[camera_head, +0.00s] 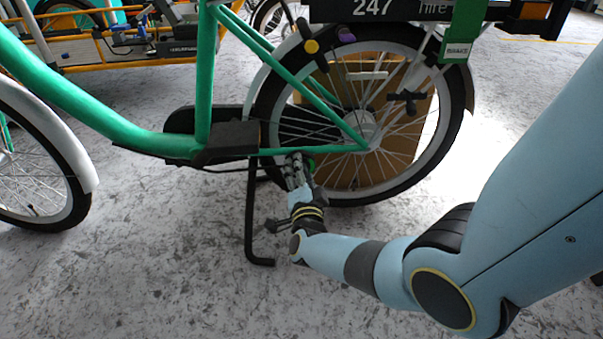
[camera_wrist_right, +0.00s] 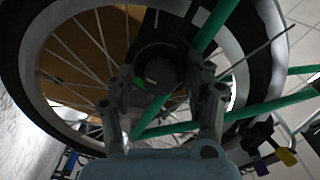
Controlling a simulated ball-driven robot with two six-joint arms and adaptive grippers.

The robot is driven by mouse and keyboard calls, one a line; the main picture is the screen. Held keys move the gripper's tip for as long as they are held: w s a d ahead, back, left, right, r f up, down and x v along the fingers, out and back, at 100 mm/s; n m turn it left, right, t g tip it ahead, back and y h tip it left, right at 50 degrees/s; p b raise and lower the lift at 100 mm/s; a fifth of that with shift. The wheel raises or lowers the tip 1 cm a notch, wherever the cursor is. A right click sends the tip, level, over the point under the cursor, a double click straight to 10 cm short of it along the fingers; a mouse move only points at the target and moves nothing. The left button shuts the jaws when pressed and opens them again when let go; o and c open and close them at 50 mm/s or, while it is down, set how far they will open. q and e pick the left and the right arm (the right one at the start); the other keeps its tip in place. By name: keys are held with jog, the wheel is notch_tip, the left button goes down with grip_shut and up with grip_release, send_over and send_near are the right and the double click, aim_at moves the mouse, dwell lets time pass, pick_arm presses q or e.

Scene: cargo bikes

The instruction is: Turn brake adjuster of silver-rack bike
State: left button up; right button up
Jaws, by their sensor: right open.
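A green bike frame (camera_head: 130,135) with a rear wheel (camera_head: 440,125) fills the middle of the head view. My right gripper (camera_head: 298,168) is open, low at the left side of this wheel, below the green chainstay. In the right wrist view, the gripper's two fingers (camera_wrist_right: 168,95) stand apart, with a dark round part (camera_wrist_right: 160,68) beyond and between them. I cannot tell whether they touch it. A yellow knob (camera_head: 311,46), a purple knob (camera_head: 346,35) and a black T-shaped handle (camera_head: 405,97) show near the wheel. Which part is the brake adjuster is unclear. My left gripper is out of view.
A black kickstand (camera_head: 252,215) stands just left of the gripper. A cardboard-brown panel (camera_head: 400,150) is behind the wheel. Yellow-framed bikes (camera_head: 130,64) are at the back left. Grey floor in front is clear.

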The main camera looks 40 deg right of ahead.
jog(key=shift+c, duration=0.2)
grip_shut()
